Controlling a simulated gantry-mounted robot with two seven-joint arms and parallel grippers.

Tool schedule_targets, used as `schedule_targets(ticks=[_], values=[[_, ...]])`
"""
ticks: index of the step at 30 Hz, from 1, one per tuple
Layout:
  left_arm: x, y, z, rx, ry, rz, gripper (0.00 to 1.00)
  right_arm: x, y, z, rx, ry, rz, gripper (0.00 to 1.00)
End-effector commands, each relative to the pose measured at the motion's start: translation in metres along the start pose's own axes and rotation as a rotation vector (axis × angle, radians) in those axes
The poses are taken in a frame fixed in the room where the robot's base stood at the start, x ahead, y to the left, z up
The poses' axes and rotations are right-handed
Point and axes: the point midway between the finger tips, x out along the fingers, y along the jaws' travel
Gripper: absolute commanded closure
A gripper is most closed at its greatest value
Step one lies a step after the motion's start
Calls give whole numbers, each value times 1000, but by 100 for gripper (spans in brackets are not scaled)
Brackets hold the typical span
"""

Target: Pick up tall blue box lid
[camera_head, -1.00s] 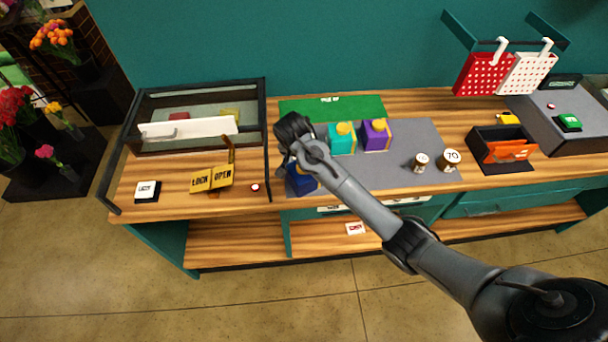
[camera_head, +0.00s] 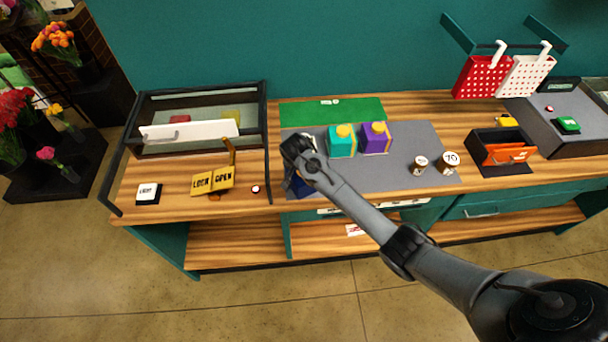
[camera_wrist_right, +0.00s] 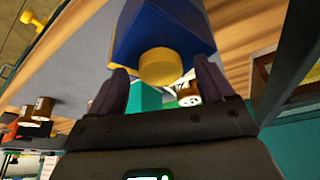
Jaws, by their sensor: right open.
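The tall blue box (camera_head: 303,188) stands at the left front of the grey mat, mostly hidden by my right arm in the head view. In the right wrist view the blue box (camera_wrist_right: 165,32) fills the top, with a round yellow knob (camera_wrist_right: 160,66) on its lid. My right gripper (camera_wrist_right: 163,85) is open, with one dark finger on each side of the knob. I cannot tell whether the fingers touch the lid. In the head view the right gripper (camera_head: 295,158) is over the blue box and its fingertips are hidden. My left gripper is not in view.
A teal box (camera_head: 342,146) and a purple box (camera_head: 376,143), both yellow-knobbed, stand close behind on the grey mat (camera_head: 420,137). Two small jars (camera_head: 449,163) stand to the right. A yellow lock sign (camera_head: 213,182) and a glass-topped case (camera_head: 197,117) are to the left.

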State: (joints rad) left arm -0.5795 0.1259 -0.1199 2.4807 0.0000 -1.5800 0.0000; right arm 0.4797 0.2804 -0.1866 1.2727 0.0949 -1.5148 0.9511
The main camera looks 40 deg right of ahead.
Motion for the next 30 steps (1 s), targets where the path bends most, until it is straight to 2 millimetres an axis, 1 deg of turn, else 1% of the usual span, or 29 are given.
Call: schedule_targets(ticks=[5,8,9,20,30], values=[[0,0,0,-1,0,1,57,0,0,0,0,0,-1,18],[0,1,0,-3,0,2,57,0,0,0,0,0,-1,32],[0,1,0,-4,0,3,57,0,0,0,0,0,-1,38],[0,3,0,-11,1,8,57,0,0,0,0,0,0,93],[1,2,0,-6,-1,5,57,-2,0,-1,1,1,-1,94]])
